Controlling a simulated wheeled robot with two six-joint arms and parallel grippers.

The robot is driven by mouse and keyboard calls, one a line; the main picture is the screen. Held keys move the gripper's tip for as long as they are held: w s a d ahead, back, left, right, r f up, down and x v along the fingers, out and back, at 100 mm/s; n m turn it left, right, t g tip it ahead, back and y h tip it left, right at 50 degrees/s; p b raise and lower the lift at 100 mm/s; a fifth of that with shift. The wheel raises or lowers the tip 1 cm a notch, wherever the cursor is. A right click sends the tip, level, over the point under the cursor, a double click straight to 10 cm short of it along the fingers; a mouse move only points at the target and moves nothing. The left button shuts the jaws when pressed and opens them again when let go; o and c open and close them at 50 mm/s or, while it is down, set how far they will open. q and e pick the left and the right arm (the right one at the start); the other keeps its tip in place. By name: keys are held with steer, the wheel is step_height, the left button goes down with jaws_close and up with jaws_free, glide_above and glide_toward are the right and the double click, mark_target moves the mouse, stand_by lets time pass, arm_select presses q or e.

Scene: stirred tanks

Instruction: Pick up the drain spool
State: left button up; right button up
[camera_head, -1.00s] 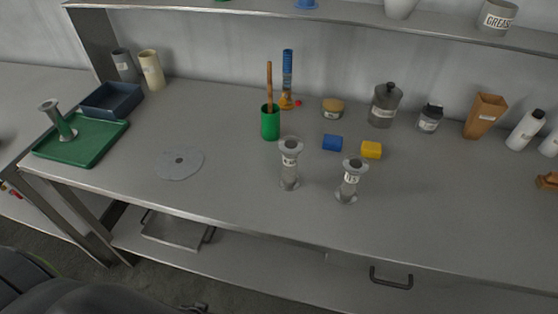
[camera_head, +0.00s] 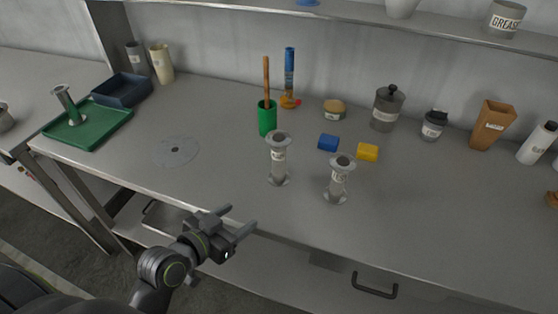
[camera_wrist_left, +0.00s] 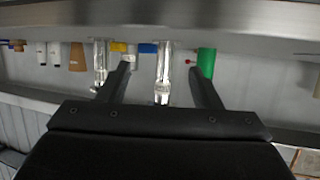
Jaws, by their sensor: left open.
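Three grey flanged spools show in the head view. I cannot read which label names the drain spool. My left gripper (camera_head: 237,219) is open and empty before the bench's front edge, left of and nearer than the two standing spools. In the upside-down left wrist view, the mid-bench spool (camera_wrist_left: 163,72) shows between the open fingers (camera_wrist_left: 158,80). My right gripper is not in view.
A green cup (camera_head: 267,117) with a wooden handle stands behind the spools. A blue piece (camera_head: 328,143) and a yellow piece (camera_head: 367,152) lie near them. A flat grey disc (camera_head: 176,151) lies left. The bench between disc and spools is clear.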

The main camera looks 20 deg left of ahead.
mark_target(274, 151)
arm_select(q)
steer(key=w+r+t, duration=0.4)
steer(key=w+r, duration=0.1)
steer(key=r, duration=0.2)
steer(key=shift+h, duration=0.3)
steer(key=p+x, duration=0.3)
steer(key=x, duration=0.7)
steer(key=shift+d+p, duration=0.1)
steer(key=shift+p, duration=0.25)
steer(key=shift+w+d, duration=0.2)
steer(key=shift+w, duration=0.5)
steer(key=shift+w+d+p, duration=0.1)
steer(key=shift+w+p, duration=0.15)
steer(key=shift+p, duration=0.1)
steer(key=shift+p+x, duration=0.75)
steer(key=shift+x, duration=1.55)
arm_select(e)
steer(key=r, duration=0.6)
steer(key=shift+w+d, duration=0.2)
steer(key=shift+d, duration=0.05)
arm_select(q)
steer(key=c, duration=1.2)
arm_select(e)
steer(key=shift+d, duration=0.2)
